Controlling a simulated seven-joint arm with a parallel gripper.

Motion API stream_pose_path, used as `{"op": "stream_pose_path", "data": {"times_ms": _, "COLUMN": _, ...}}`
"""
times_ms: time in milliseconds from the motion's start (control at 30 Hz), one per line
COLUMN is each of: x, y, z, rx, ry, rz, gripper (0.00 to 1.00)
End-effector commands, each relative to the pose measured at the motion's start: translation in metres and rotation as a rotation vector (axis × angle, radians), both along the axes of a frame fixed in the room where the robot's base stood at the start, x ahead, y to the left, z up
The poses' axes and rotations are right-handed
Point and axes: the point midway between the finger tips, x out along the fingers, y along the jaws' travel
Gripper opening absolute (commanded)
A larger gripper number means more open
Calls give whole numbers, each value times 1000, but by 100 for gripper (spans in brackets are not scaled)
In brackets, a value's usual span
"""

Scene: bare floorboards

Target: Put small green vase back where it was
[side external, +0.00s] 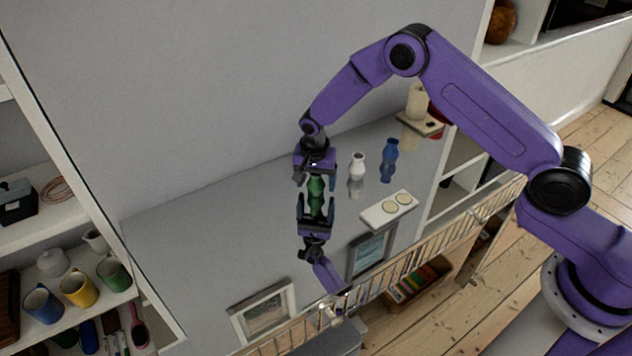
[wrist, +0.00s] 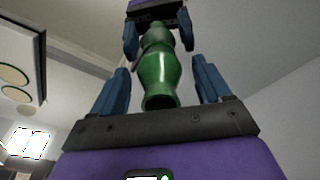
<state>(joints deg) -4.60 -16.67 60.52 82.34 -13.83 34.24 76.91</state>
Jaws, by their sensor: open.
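The small green vase (side external: 316,187) stands upright on the glossy grey shelf top (side external: 220,240), with its mirror image below it. My gripper (side external: 315,181) points down over it from above. In the wrist view the vase (wrist: 158,78) is between the two blue fingers of my gripper (wrist: 162,85), with a visible gap on each side. The fingers are open and do not appear to touch it. The vase's base and its reflection meet near the top of the wrist view.
A white vase (side external: 357,168) and a blue vase (side external: 389,160) stand to the right. Picture frames (side external: 264,312) show at the front. The shelf top left of my gripper is clear.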

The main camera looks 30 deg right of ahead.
Motion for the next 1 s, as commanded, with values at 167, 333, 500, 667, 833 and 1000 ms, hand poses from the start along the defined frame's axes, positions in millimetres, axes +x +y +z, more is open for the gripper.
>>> {"op": "stream_pose_path", "data": {"times_ms": 167, "x": -2, "y": 3, "z": 32, "rx": 2, "ry": -5, "rz": 0, "gripper": 77}}
{"op": "stream_pose_path", "data": {"times_ms": 333, "x": -6, "y": 8, "z": 66, "rx": 2, "ry": -5, "rz": 1, "gripper": 77}}
{"op": "stream_pose_path", "data": {"times_ms": 500, "x": -9, "y": 10, "z": 94, "rx": 1, "ry": -4, "rz": 1, "gripper": 77}}
{"op": "stream_pose_path", "data": {"times_ms": 667, "x": -12, "y": 11, "z": 108, "rx": 0, "ry": -1, "rz": 0, "gripper": 77}}
{"op": "stream_pose_path", "data": {"times_ms": 833, "x": -12, "y": 12, "z": 113, "rx": 0, "ry": 0, "rz": 0, "gripper": 77}}
{"op": "stream_pose_path", "data": {"times_ms": 1000, "x": -14, "y": 12, "z": 114, "rx": 0, "ry": 0, "rz": 9, "gripper": 77}}
